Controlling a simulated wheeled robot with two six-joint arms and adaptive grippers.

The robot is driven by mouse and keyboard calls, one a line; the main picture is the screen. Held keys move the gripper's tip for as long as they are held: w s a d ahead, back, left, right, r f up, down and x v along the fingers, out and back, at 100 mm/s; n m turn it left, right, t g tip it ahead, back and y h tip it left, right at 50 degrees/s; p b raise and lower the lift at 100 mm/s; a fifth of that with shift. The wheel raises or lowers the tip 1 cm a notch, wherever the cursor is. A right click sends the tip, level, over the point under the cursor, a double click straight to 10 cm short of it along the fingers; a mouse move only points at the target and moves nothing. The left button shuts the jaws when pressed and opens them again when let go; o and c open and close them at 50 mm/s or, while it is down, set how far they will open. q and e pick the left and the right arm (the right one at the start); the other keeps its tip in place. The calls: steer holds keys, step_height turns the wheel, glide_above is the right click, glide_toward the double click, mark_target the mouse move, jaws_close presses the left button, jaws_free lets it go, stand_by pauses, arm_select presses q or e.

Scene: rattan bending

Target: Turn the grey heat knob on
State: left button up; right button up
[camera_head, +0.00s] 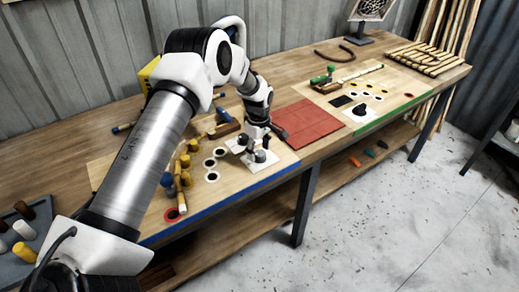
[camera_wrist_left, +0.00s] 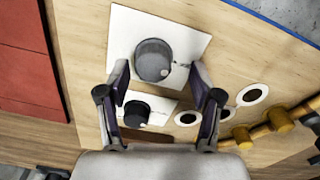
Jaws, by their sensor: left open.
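The grey knob (camera_wrist_left: 153,62) is a round dial on a white plate (camera_wrist_left: 190,42) in the left wrist view. In the head view the grey knob (camera_head: 261,156) shows on the near board, close to its blue front edge. My left gripper (camera_wrist_left: 158,76) is open, with its fingertips left and right of the grey knob; whether they touch it I cannot tell. My left gripper (camera_head: 257,143) is low over the plate in the head view and hides part of it. A black knob (camera_wrist_left: 136,114) sits on a second white plate, between the finger bases. My right gripper is out of view.
Black discs with white rings (camera_head: 211,163) and yellow pegs with a rod (camera_head: 181,178) stand left of the knobs. A red mat (camera_head: 308,123) lies to the right. A second board with a black knob (camera_head: 361,109) is farther right.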

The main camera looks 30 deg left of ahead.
arm_select(q)
steer(key=shift+w+f, duration=0.3)
steer(key=shift+f, duration=0.3)
steer(key=shift+w+f, duration=0.3)
steer(key=shift+f, duration=0.25)
steer(key=shift+s+r, duration=0.15)
steer(key=shift+s, duration=0.05)
steer(key=shift+s+r, duration=0.15)
steer(key=c, duration=0.4)
steer(key=shift+d, duration=0.1)
steer(key=c, duration=0.6)
steer(key=shift+c, duration=0.7)
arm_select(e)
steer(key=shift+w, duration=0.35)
